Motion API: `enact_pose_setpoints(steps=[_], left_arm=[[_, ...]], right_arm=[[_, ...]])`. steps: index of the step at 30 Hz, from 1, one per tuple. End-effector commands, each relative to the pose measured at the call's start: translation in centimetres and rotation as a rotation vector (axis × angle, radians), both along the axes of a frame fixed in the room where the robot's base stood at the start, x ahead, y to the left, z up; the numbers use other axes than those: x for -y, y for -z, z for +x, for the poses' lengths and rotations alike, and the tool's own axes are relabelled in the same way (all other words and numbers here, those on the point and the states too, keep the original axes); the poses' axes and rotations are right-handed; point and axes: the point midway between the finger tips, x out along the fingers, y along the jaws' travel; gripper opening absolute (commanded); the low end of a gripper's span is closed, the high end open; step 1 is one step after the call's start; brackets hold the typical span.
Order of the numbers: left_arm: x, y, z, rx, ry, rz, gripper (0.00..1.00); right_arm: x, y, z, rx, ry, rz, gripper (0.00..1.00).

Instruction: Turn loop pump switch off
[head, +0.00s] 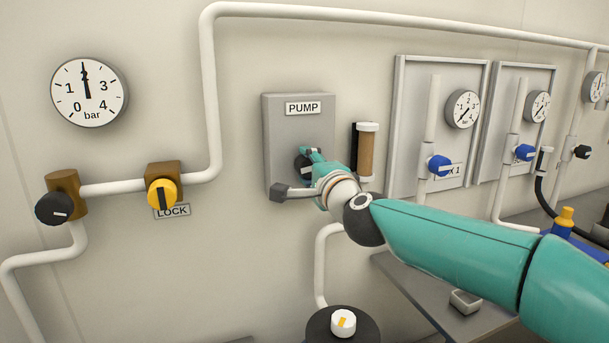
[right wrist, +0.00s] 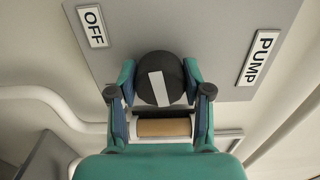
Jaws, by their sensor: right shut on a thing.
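The pump switch is a round black knob (right wrist: 172,67) with a white bar, mounted on the grey box (head: 282,140) under the PUMP label (head: 303,108). It is partly hidden behind my right gripper in the head view. My right gripper (head: 308,163) is at the box with its fingers on either side of the knob, shut on it. In the right wrist view the white bar runs nearly up and down, tilted slightly. An OFF label (right wrist: 93,26) is at the upper left and the PUMP label (right wrist: 259,57) at the right. My left gripper is not in view.
A brown-filled cylinder (head: 367,152) stands just right of the box. A yellow LOCK knob (head: 161,193), a black valve knob (head: 54,208) and a gauge (head: 89,92) are on the left. Panels with blue valves (head: 439,166) are on the right. White pipes run along the wall.

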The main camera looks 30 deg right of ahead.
Motion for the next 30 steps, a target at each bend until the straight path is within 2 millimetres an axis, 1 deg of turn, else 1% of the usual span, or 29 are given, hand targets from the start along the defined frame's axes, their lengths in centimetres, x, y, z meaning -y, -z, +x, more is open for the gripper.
enact_pose_setpoints(steps=[1,9,25,26,27,30], left_arm=[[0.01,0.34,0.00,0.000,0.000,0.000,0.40],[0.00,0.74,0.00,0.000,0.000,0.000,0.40],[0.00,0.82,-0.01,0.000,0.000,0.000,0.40],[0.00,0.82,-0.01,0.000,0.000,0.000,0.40],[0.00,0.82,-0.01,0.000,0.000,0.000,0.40],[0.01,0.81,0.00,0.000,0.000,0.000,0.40]], right_arm=[[0.04,0.36,0.02,0.004,0.001,0.031,0.14],[0.05,0.38,0.03,0.026,0.002,0.135,0.14],[0.05,0.49,0.06,0.030,0.002,0.162,0.14],[0.05,0.50,0.06,0.030,0.002,0.162,0.52],[0.04,0.51,0.06,0.030,0.002,0.162,0.59],[0.04,0.43,0.05,0.030,0.002,0.160,0.74]])
